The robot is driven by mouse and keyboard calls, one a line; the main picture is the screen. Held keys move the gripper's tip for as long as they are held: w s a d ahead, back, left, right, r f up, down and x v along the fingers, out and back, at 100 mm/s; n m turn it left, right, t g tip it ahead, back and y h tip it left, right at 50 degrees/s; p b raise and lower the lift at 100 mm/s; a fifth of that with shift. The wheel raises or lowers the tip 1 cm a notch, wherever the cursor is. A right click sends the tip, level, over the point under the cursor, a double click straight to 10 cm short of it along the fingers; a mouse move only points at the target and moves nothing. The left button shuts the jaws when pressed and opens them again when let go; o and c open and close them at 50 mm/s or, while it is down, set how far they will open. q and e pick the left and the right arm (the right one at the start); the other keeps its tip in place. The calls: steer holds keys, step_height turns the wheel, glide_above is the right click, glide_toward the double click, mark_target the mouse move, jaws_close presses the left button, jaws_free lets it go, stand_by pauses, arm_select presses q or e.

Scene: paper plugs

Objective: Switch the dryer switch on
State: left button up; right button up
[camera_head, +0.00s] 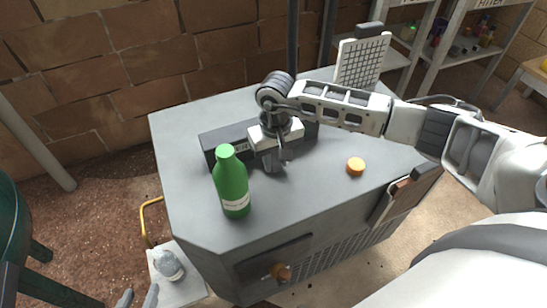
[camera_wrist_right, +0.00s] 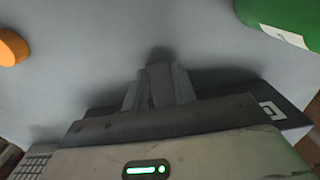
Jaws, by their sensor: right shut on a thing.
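A grey cabinet (camera_head: 345,130) fills the middle of the head view. A long dark box (camera_head: 213,145) with a small white label lies on its top. My right gripper (camera_head: 271,166) points down at the front of this box. In the right wrist view its fingers (camera_wrist_right: 158,88) are close together on a small grey piece, mostly hidden, so I cannot tell whether it is the switch. The box's white-marked dark edge (camera_wrist_right: 285,112) shows there too. My left gripper (camera_head: 137,298) is at the lower left, fingers apart, empty.
A green bottle (camera_head: 231,185) stands left of my right gripper, close to it. An orange cap (camera_head: 356,167) lies to the right on the cabinet top. A white grid panel (camera_head: 361,62) stands at the back. A brick wall (camera_head: 130,60) is behind.

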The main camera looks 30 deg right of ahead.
mark_target(276, 163)
steer(key=shift+r, duration=0.15)
steer(key=shift+w+r+p, duration=0.15)
steer(key=shift+r+p, duration=0.65)
steer(key=shift+r, duration=0.45)
steer(key=shift+r+p, duration=0.75)
steer(key=shift+r, duration=0.55)
steer(key=o, duration=0.7)
step_height(276, 163, up, 4)
steer(key=shift+f+p, duration=0.1)
steer(key=shift+p, duration=0.85)
